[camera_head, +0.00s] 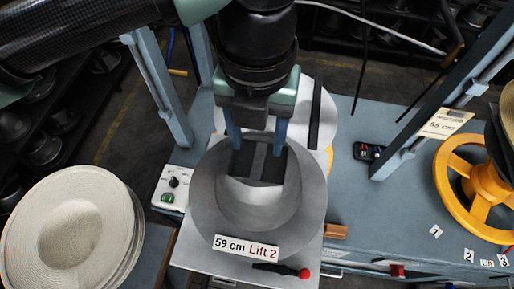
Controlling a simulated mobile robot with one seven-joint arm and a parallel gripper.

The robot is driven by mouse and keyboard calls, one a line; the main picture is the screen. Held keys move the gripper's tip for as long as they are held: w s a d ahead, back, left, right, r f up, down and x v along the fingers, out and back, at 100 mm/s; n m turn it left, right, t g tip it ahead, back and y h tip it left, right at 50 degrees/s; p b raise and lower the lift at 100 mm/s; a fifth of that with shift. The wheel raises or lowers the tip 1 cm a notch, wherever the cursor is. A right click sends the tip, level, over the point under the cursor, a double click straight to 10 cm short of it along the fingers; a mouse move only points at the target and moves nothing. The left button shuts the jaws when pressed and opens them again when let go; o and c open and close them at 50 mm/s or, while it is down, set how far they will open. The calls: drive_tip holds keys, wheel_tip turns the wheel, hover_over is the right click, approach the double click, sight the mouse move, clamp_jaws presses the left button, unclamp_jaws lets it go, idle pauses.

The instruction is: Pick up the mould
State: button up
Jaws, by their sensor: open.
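The mould (204,197) is a grey, metallic, hat-shaped piece with a wide round brim and a hollow centre crossed by a dark bar. It sits on the light metal plate of the press in the middle of the view, behind a label reading "59 cm Lift 2". My gripper (256,142) comes down from above over the far part of the hollow. Its two blue fingers are apart, one to each side of the bar. Whether they touch the mould cannot be told. The gripper hides part of the mould's far rim.
A stack of pale straw hats (72,232) stands at the lower left. A control box (174,188) is left of the mould. A yellow handwheel (447,168) and blue press uprights (160,88) flank the blue table (365,225). A red-tipped handle (304,273) lies in front.

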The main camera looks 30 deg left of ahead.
sight(258, 159)
drive_tip(key=f, duration=0.1)
drive_tip(key=f+b, duration=0.1)
drive_tip(key=f, duration=0.1)
drive_tip(key=f+b, duration=0.1)
drive_tip(key=shift+s+d+f, duration=0.15)
drive_tip(key=shift+d+f, duration=0.1)
drive_tip(key=shift+f, duration=0.05)
drive_tip(key=shift+a+f, duration=0.1)
drive_tip(key=shift+a, duration=0.05)
drive_tip(key=c, duration=0.6)
clamp_jaws()
drive_tip(key=shift+r, duration=0.2)
